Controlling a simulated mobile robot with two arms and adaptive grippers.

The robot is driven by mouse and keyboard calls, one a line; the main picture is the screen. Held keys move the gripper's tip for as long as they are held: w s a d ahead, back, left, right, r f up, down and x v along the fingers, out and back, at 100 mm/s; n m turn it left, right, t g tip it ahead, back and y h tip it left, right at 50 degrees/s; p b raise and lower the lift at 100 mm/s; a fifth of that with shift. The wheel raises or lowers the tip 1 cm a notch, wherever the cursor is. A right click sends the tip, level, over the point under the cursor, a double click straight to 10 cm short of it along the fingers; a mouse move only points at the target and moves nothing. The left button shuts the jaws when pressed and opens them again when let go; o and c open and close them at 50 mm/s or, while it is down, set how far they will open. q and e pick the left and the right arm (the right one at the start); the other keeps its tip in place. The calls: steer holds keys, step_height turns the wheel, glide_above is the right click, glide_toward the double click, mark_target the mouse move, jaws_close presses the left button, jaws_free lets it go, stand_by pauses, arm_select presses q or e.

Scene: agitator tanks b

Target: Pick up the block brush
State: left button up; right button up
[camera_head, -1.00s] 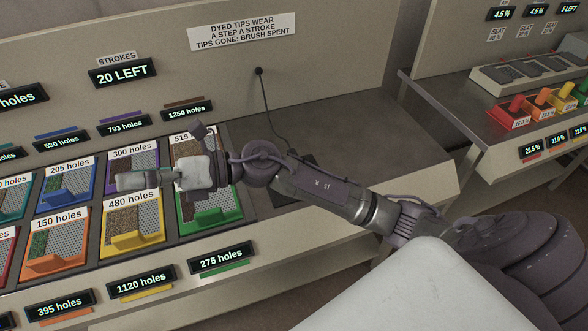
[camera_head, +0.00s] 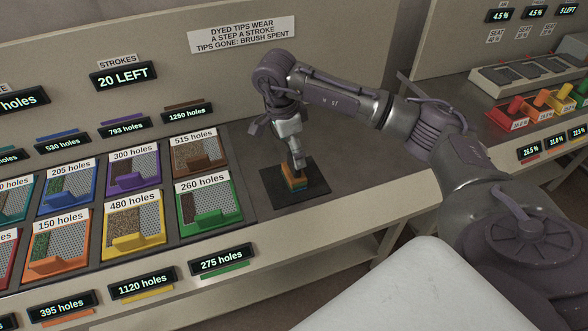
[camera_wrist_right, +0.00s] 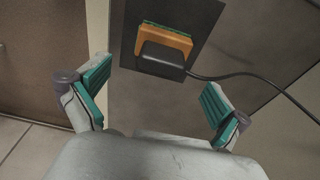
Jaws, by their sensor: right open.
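The block brush (camera_head: 292,183) sits on a dark square mat (camera_head: 314,201) on the bench. It is an orange block with a green layer. In the right wrist view the brush (camera_wrist_right: 167,41) lies beyond the fingertips, with a black part (camera_wrist_right: 161,60) and a black cable at its near side. My right gripper (camera_head: 297,163) points down just above the brush and partly hides it in the head view. In the wrist view its teal-padded fingers (camera_wrist_right: 155,92) are spread wide with nothing between them. My left gripper is not in view.
Trays with coloured handles, such as the green one (camera_head: 208,208), stand left of the mat. A sign (camera_head: 242,35) and a strokes display (camera_head: 123,75) are on the back panel. Bare bench (camera_head: 375,170) lies right of the mat. Another station (camera_head: 530,90) stands far right.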

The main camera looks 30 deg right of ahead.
steer(key=f, duration=0.3)
steer(key=shift+d, duration=0.2)
steer(key=f+p, duration=0.2)
steer(key=f, duration=0.2)
steer(key=shift+d, duration=0.2)
steer(key=shift+d+f, duration=0.1)
steer(key=shift+f, duration=0.5)
steer(key=c, duration=1.5)
